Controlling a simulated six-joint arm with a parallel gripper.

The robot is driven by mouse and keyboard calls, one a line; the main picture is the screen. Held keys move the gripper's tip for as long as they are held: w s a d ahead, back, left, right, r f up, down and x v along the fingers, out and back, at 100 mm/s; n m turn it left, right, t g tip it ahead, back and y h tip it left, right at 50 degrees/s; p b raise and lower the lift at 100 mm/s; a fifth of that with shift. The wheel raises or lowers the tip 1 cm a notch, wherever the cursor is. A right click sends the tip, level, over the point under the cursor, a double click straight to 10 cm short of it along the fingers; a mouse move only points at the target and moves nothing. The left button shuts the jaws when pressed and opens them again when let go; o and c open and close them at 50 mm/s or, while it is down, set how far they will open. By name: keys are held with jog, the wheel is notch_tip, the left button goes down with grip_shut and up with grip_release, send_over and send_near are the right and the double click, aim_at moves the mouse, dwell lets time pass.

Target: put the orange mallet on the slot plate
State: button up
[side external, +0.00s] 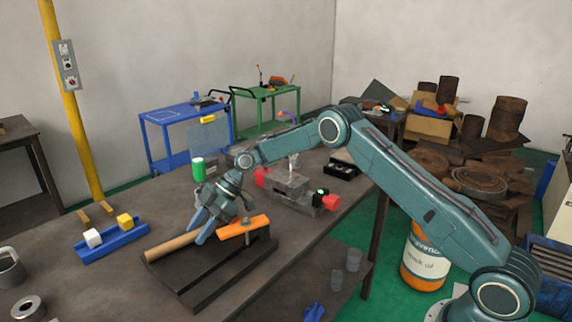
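The slot plate (212,286) is a dark, stepped slab on the near part of the bench. A tan wooden handle (170,246) lies along its far left edge, and its right end runs behind my fingers. An orange block (236,230) with a grey upright stud is just right of the fingers, over the plate. I cannot tell whether the handle and the orange block are joined as the mallet. My gripper (202,229) points down with its blue fingers at the handle's right end. The fingers overlap in this view, so their grip is unclear.
A blue tray (112,245) with a white and a yellow block is left of the plate. A grey vise-like fixture (291,187) with red parts stands behind it. A green bottle (198,169) is further back. Bare bench (95,290) lies left of the plate.

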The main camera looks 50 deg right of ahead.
jog(key=shift+o, duration=0.3)
jog(key=shift+f, duration=0.1)
jog(key=v, duration=1.3)
jog(key=shift+s+d+r, duration=0.1)
jog(key=shift+d+r, duration=0.15)
jog(key=shift+d, duration=0.05)
jog(key=shift+r, duration=0.15)
jog(key=shift+a+r, duration=0.1)
jog(key=shift+r, duration=0.15)
jog(key=s+a+r+m+t+h, duration=0.3)
jog(key=s+r+m+h, duration=0.35)
jog(key=s+r, duration=0.85)
jog(key=s+d+f+m+h, duration=0.1)
jog(key=s+m, duration=0.3)
jog(key=s, duration=0.9)
jog(key=s+d+f+m+h, duration=0.1)
jog(key=s+d+f+m, duration=0.2)
jog(key=s, duration=1)
jog(key=shift+d+m+t+h, duration=0.4)
jog(key=shift+d+m, duration=0.25)
jog(key=shift+m, duration=0.5)
